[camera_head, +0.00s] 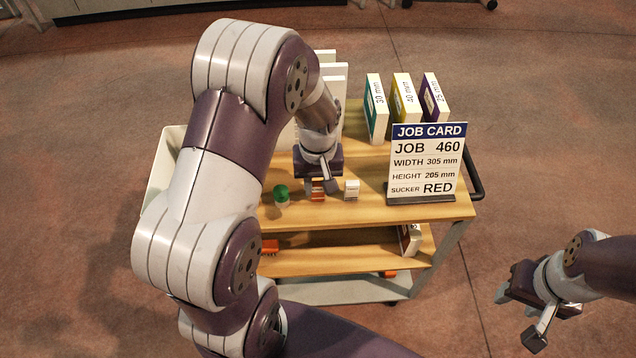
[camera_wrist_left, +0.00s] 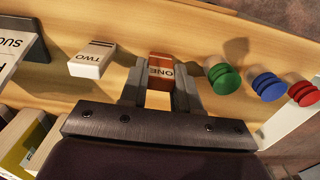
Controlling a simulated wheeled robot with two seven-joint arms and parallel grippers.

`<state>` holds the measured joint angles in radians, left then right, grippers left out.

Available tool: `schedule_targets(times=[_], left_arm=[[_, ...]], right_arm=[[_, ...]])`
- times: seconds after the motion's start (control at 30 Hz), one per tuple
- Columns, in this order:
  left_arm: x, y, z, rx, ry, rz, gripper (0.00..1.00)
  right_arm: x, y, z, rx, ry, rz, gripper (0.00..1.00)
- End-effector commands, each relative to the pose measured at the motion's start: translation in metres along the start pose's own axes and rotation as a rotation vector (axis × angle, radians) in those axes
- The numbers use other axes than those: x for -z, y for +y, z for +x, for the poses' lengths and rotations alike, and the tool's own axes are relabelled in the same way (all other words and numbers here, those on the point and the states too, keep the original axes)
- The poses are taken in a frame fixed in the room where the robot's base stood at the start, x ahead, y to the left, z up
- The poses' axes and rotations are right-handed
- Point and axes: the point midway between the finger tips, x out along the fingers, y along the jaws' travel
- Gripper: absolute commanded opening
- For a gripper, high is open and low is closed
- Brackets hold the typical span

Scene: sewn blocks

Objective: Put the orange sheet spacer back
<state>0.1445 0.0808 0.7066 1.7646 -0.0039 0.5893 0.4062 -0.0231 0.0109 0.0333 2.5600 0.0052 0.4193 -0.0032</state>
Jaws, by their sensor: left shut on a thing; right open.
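The orange sheet spacer (camera_head: 318,196) is on or just above the cart's top shelf; I cannot tell if it touches the wood. In the left wrist view the orange spacer (camera_wrist_left: 160,68) shows a white band reading ONE and sits between the fingers. My left gripper (camera_head: 318,188) points down and is shut on it. A white block marked TWO (camera_wrist_left: 92,59) stands beside it; this white block (camera_head: 352,188) is just right of the gripper in the head view. My right gripper (camera_head: 520,315) is open and empty, off the cart's right side.
A green sucker (camera_head: 281,193) stands left of the gripper; blue (camera_wrist_left: 267,86) and red (camera_wrist_left: 302,93) ones show in the wrist view. The job card (camera_head: 428,160) and several upright boxes (camera_head: 402,105) stand to the right and back. Orange pieces (camera_head: 269,246) lie on the lower shelf.

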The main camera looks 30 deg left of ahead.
Motion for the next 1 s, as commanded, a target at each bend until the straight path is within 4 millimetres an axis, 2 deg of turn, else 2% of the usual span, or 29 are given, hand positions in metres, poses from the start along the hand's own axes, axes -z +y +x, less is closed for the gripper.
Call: schedule_targets(times=[0.2, 0.23, 0.3, 0.57, 0.67, 1.0], left_arm=[[0.0, 0.0, 0.004, 0.001, -0.002, 0.0, 0.01], [0.0, 0.0, 0.003, 0.001, -0.001, 0.0, 0.38], [0.0, 0.0, 0.003, 0.001, -0.001, 0.0, 0.57], [0.0, 0.0, 0.002, 0.0, -0.001, 0.0, 0.57], [0.001, 0.0, -0.007, -0.001, 0.002, 0.0, 0.57], [0.001, 0.001, -0.093, -0.001, 0.002, 0.0, 0.57]], right_arm=[[0.0, 0.0, 0.001, 0.0, 0.0, 0.0, 0.47], [0.0, 0.0, 0.001, 0.0, 0.0, 0.0, 0.47], [0.0, 0.0, 0.001, 0.0, 0.0, 0.0, 0.47], [0.0, 0.0, 0.0, 0.0, 0.0, 0.0, 0.47], [0.0, 0.0, -0.003, 0.0, 0.0, 0.0, 0.47], [0.002, 0.0, -0.017, 0.0, 0.0, 0.0, 0.47]])
